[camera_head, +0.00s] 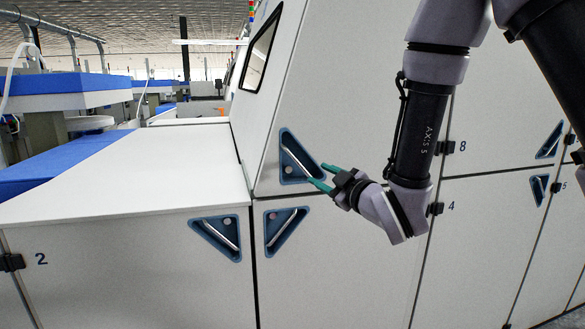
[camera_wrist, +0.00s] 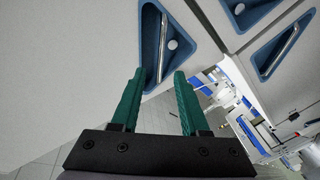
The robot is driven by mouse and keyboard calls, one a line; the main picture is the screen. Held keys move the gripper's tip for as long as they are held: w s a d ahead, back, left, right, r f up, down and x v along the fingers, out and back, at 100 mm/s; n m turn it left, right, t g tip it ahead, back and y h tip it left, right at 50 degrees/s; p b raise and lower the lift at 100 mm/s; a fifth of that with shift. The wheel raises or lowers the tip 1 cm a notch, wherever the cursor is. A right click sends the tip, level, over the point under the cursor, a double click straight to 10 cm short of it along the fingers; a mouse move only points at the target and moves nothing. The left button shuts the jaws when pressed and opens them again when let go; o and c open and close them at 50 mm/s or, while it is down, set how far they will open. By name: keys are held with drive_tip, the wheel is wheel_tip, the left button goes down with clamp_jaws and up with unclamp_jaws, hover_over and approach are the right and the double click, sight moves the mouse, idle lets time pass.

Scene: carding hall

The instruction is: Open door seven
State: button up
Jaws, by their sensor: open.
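No number 7 is readable. The upper door (camera_head: 350,80) in front of me has a blue triangular recess with a slanted metal bar handle (camera_head: 298,160) near its lower left corner. Its label is not visible; my arm covers part of its right side. My gripper (camera_head: 321,175), with green fingers, is open and empty beside the right corner of this recess. In the wrist view, a recess with a bar handle (camera_wrist: 162,48) lies ahead of my gripper (camera_wrist: 158,72). The bar shows between the open fingertips; I cannot tell whether they touch it.
Below is another door with a recess (camera_head: 285,230). Door 2 (camera_head: 120,275) is at the left, its recess (camera_head: 217,235) at its upper right. Doors 8 (camera_head: 490,125) and 4 (camera_head: 480,235) are at the right. A flat white cabinet top (camera_head: 130,175) extends left. Two more recesses show in the wrist view.

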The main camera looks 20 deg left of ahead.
sight(300, 165)
drive_tip(key=x, duration=1)
drive_tip(key=shift+w+a, duration=0.1)
drive_tip(key=shift+a, duration=0.3)
drive_tip(key=shift+c, duration=0.3)
clamp_jaws()
idle(0.6)
